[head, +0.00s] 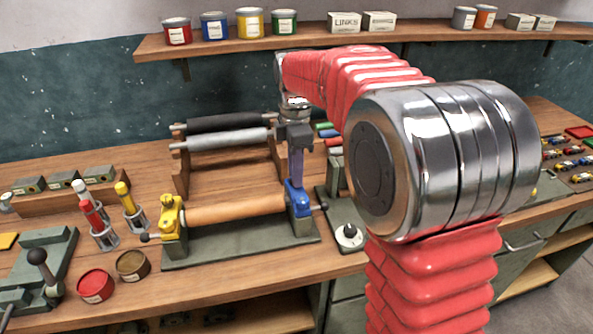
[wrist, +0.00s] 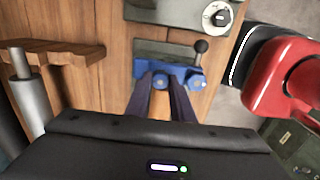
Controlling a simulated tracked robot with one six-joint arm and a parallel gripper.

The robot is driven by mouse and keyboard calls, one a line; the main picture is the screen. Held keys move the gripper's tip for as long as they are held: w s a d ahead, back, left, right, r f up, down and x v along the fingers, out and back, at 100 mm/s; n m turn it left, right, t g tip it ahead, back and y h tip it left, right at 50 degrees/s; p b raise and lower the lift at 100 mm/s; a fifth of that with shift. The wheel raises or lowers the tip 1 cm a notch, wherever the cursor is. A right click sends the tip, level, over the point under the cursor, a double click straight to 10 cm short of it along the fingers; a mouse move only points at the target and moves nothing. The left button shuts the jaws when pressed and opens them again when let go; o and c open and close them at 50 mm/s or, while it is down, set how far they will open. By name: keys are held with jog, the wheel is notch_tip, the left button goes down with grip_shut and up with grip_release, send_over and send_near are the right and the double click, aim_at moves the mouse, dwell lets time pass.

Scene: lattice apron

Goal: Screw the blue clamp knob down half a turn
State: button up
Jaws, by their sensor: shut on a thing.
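My gripper (head: 297,178) points down over the right end of the wooden roller, its fingers shut on the blue clamp knob (wrist: 161,80). The knob is mostly hidden between the fingertips. The blue clamp (head: 299,203) stands under it at the roller's right end, and its blue body also shows in the wrist view (wrist: 200,79). A dark ball handle sticks out from the clamp. The wooden roller (head: 235,209) runs left to a yellow clamp (head: 173,222). Both clamps stand on a green base plate (head: 240,246).
Behind stands a wooden rack (head: 181,170) with a black roller (head: 230,122) and a grey roller (head: 228,139). A plate with a white dial (head: 348,234) lies to the right. Ink tins (head: 95,287) and tubes stand at left. A shelf (head: 340,37) hangs above.

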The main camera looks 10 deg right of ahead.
grip_shut()
